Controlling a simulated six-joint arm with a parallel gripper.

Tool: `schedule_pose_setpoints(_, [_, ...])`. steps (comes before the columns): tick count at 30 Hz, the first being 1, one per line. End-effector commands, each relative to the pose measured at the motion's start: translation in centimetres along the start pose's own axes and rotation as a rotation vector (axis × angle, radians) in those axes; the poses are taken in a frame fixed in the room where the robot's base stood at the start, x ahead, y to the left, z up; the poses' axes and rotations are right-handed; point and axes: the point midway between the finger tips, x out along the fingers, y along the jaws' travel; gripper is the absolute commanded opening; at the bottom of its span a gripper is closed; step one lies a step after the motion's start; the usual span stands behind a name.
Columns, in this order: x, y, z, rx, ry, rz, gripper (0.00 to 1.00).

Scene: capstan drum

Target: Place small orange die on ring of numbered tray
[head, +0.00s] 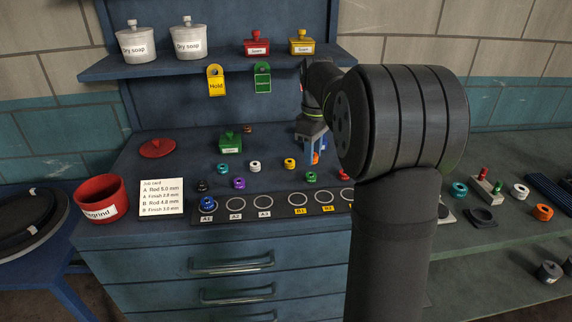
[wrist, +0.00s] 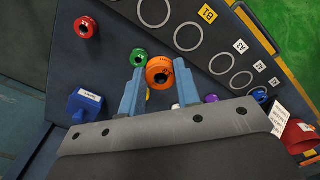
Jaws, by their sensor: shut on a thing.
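My gripper (head: 314,146) is shut on the small orange die (wrist: 159,72), a round piece with a dark centre hole. In the wrist view the die sits between the two blue fingertips (wrist: 155,76) and looks larger than the other dies, so it seems raised above the bench. In the head view only a bit of the orange die (head: 316,158) shows below the fingers. The dark numbered tray (head: 282,208) lies along the bench's front edge. A blue die (head: 208,203) is on ring A1. Rings A2, A3, B1 and B2 are empty; my arm hides the tray's right end.
Green (head: 310,177), yellow (head: 290,163), white (head: 255,166), purple (head: 239,183) and red (head: 344,174) dies stand behind the tray. A job card (head: 161,197) and red bowl (head: 101,199) are at left. A blue labelled box (wrist: 85,105) shows in the wrist view.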

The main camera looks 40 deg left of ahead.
Motion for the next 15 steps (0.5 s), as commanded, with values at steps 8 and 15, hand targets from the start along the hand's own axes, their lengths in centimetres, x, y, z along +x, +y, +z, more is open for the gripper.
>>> schedule_pose_setpoints(8, [-1.1, -7.3, -2.6, -0.079, 0.002, 0.002, 0.04])
schedule_pose_setpoints(15, [-0.8, -11.2, -4.2, -0.114, 0.000, 0.000, 0.04])
